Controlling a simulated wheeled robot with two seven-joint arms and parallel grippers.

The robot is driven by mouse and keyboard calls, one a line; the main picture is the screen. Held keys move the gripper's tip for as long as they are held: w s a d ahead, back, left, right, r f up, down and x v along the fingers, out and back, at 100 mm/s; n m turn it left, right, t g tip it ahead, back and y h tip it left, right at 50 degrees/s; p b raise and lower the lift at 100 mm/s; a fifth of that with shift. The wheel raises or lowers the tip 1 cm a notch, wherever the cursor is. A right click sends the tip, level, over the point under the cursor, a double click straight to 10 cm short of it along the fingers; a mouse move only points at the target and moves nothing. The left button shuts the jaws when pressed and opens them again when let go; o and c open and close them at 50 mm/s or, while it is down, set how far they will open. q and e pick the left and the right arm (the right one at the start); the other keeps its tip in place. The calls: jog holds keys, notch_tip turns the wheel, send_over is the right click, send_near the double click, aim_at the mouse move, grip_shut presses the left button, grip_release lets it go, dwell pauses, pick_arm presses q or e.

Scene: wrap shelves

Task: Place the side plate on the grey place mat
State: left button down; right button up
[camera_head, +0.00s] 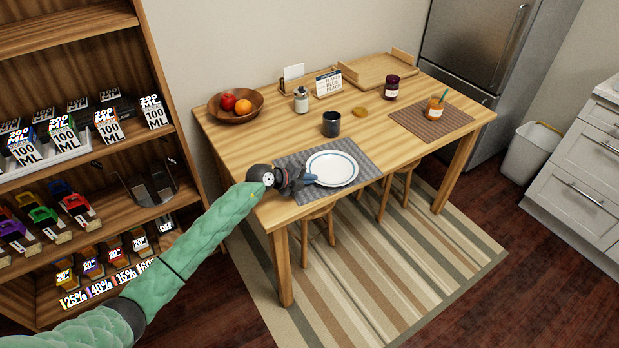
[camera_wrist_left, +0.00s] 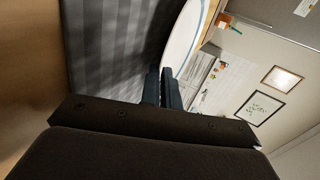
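The side plate (camera_head: 332,168) is white with a thin blue ring near its rim. In the head view it is over the right part of the grey place mat (camera_head: 299,187); I cannot tell whether it touches the mat. My left gripper (camera_head: 314,179) reaches in from the left, its fingers close together at the plate's left rim. In the left wrist view the fingers (camera_wrist_left: 160,72) pinch the near rim of the plate (camera_wrist_left: 184,40), with the grey mat (camera_wrist_left: 110,45) to the left. My right gripper is not in view.
A dark cup (camera_head: 331,124) stands behind the mat. Farther back are a fruit bowl (camera_head: 236,106), a shaker (camera_head: 301,100), a dark jar (camera_head: 391,88) and a wooden tray (camera_head: 379,70). A brown mat (camera_head: 431,121) with an orange jar (camera_head: 434,108) lies right. Stocked shelves (camera_head: 90,150) stand left.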

pick_arm(q)
jog(key=c, duration=1.9)
grip_release()
jog(key=shift+f, duration=0.1)
jog(key=shift+c, duration=0.2)
